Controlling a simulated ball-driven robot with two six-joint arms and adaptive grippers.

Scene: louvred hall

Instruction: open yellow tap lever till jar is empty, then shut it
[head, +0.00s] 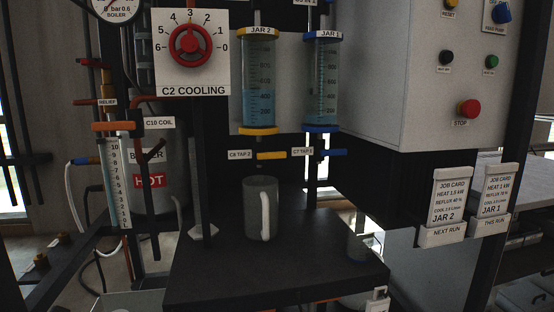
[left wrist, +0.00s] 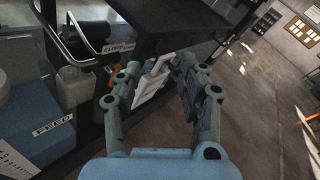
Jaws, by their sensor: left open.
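The yellow tap lever (head: 271,155), labelled C6 TAP 2, lies level in the head view below JAR 2 (head: 258,85). JAR 2 is a clear, graduated cylinder with yellow end rings and bluish liquid inside. A grey jug (head: 262,210) with a pale handle stands upright on the dark table (head: 215,270), roughly below that tap. My left gripper (left wrist: 158,75) is open and empty in the left wrist view, near the table's underside and away from the lever. No gripper shows in the head view.
JAR 1 (head: 322,85) with its blue lever (head: 317,153) is just right of JAR 2. A red valve wheel (head: 190,45) is upper left. The control cabinet (head: 395,70) juts out at right. Job cards for JAR 2 (head: 451,200) and JAR 1 (head: 496,195) hang below it.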

